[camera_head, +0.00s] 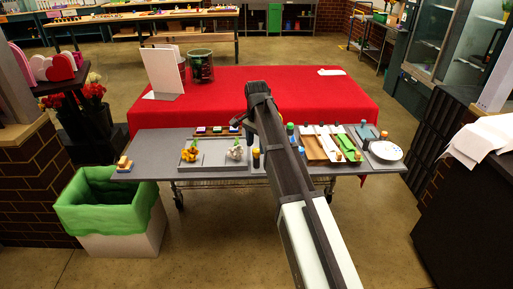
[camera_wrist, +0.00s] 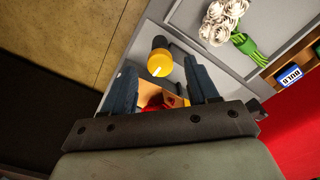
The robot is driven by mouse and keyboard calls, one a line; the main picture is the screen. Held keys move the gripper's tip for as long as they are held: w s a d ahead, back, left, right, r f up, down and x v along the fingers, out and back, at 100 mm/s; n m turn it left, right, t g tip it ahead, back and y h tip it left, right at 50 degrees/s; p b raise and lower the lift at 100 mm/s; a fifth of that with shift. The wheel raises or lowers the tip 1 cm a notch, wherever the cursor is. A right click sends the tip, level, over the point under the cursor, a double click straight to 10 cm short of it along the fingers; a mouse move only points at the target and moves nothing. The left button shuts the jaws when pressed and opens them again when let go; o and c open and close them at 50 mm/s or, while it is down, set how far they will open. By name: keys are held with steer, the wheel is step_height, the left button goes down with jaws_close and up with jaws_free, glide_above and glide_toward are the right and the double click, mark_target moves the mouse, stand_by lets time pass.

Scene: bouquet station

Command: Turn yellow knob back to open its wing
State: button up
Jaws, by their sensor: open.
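The yellow knob (camera_wrist: 160,65) shows in the wrist view as a round yellow top with a white mark, beside a dark part (camera_wrist: 160,43). My gripper (camera_wrist: 161,66) is open, with one finger on each side of the knob in the picture. I cannot tell whether either finger touches it. A tan and red piece (camera_wrist: 165,97) shows between the fingers near the palm; I cannot tell whether it is the wing. In the head view my gripper (camera_head: 249,132) hangs over the grey table, and a dark upright piece (camera_head: 256,158) stands just below it.
A white rose bouquet (camera_wrist: 221,20) with green stems lies near the knob. A wooden tray (camera_head: 315,153) and white plate (camera_head: 386,150) are to the right.

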steer(key=shift+f, duration=1)
steer(key=c, duration=1)
